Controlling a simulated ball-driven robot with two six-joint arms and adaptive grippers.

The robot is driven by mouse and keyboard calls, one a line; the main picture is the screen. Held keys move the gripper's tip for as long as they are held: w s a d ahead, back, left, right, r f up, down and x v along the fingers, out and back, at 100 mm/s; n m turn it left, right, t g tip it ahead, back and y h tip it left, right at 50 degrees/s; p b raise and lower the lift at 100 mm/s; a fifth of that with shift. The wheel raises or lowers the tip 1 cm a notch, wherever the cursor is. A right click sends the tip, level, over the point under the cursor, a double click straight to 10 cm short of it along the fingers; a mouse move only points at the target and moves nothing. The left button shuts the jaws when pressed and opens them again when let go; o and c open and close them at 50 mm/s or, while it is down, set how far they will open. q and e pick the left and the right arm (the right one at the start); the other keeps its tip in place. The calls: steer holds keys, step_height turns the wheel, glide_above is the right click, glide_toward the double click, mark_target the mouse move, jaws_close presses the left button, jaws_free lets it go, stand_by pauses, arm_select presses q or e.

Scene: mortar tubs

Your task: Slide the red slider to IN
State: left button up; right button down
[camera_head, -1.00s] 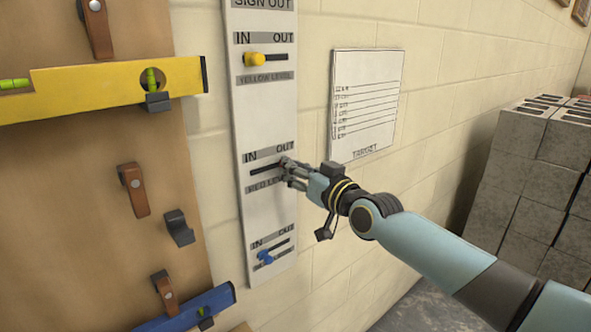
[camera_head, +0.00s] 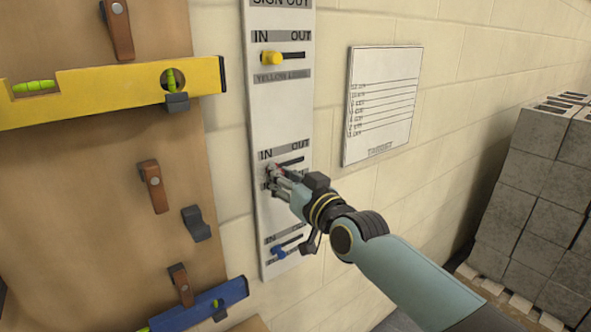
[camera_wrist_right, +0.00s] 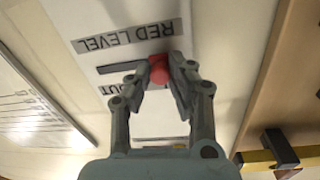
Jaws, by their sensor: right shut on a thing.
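The sign-out board (camera_head: 281,112) is a tall white panel on the wall with three slider rows. My right gripper (camera_head: 274,172) is at the middle row, below the IN label (camera_head: 266,155). The dark slot (camera_wrist_right: 121,67) shows on the OUT side of the knob. The IN end of the slot is hidden by the fingers. My left gripper is not in view.
The yellow slider (camera_head: 271,57) is at IN in the top row. The blue slider (camera_head: 280,252) is in the bottom row. A tool board with a yellow level (camera_head: 120,88) and a blue level (camera_head: 205,305) stands left. Grey blocks (camera_head: 540,190) are stacked right.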

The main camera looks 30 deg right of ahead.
steer(key=shift+f, duration=0.1)
steer(key=c, duration=1.6)
jaws_free()
steer(key=o, duration=0.4)
steer(key=shift+a, duration=0.25)
steer(key=shift+s+d, duration=0.1)
steer(key=shift+s, duration=0.05)
steer(key=shift+s, duration=3.65)
